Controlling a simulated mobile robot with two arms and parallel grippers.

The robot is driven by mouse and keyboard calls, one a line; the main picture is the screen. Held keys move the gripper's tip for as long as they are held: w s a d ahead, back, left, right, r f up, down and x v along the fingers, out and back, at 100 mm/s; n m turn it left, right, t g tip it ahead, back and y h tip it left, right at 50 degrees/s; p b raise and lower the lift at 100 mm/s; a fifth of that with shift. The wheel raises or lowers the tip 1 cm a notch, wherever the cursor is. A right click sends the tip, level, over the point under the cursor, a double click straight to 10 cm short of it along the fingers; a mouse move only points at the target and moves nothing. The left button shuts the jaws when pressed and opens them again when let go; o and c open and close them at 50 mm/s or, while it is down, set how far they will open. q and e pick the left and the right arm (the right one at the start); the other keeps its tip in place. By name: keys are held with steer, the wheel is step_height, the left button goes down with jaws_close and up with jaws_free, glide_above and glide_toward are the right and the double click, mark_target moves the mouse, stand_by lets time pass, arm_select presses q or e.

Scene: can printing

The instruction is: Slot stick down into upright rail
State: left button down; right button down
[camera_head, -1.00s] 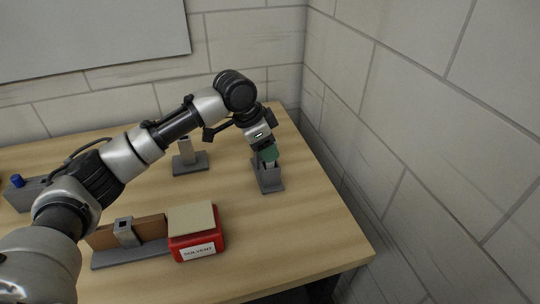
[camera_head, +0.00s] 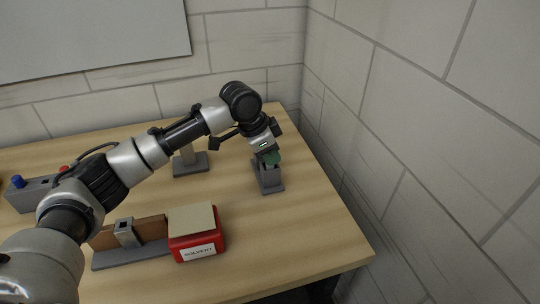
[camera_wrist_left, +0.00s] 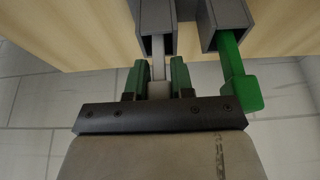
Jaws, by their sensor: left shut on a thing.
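A grey upright rail holder (camera_head: 268,178) stands near the table's right edge. In the left wrist view it shows as two open channels: a left rail (camera_wrist_left: 138,18) and a right rail (camera_wrist_left: 232,12). My left gripper (camera_head: 268,153) is just above it. Its green fingers (camera_wrist_left: 158,78) are shut on a pale grey stick (camera_wrist_left: 158,62), whose far part runs into the left rail's opening. How deep it sits is hard to tell. A green piece (camera_wrist_left: 236,72) with a bent end sits in the right rail. My right gripper does not show.
A red solvent box (camera_head: 197,246) with a tan top stands at the front, beside a brown panel (camera_head: 152,230) on a grey base. A grey stand (camera_head: 190,168) is behind. A box with coloured buttons (camera_head: 34,193) is at the left. The wall is close on the right.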

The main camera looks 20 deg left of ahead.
arm_select(q)
step_height(320, 180, up, 9)
steer(key=shift+r, duration=0.55)
steer(key=shift+r+p, duration=0.35)
steer(key=shift+r, duration=0.15)
step_height(320, 180, up, 6)
steer(key=p, duration=0.8)
steer(key=shift+r, duration=0.2)
